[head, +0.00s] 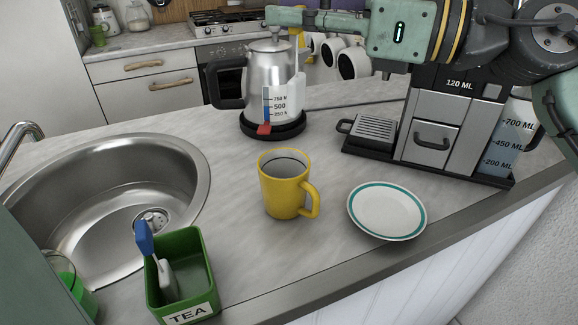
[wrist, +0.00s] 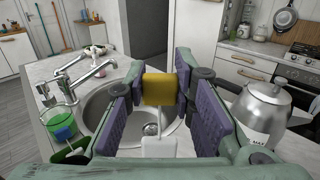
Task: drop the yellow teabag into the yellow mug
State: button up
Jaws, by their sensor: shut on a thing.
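The yellow mug (head: 282,192) stands upright on the counter in the middle of the head view, its handle to the right. Its mouth is open upward. My gripper (wrist: 158,92) is shut on the yellow tag of the yellow teabag (wrist: 159,88). The string and white bag hang below the tag in the wrist view. In the head view my gripper comes in from the upper right, high above the counter and near the kettle's top. It is apart from the mug, behind and above it.
The steel kettle (head: 262,75) stands behind the mug. A green tea box (head: 205,265) with a blue-tagged teabag (head: 146,238) is front left, beside the sink (head: 185,150). A saucer (head: 387,222) lies right of the mug. A coffee machine (head: 430,128) stands at right.

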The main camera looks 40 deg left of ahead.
aim_at(299, 76)
jog(key=shift+f+b, duration=1.35)
jog(key=shift+f, duration=1.65)
jog(key=o, duration=1)
jog(key=shift+c, duration=0.2)
jog(key=shift+d, duration=0.1)
jog(key=v, duration=1.2)
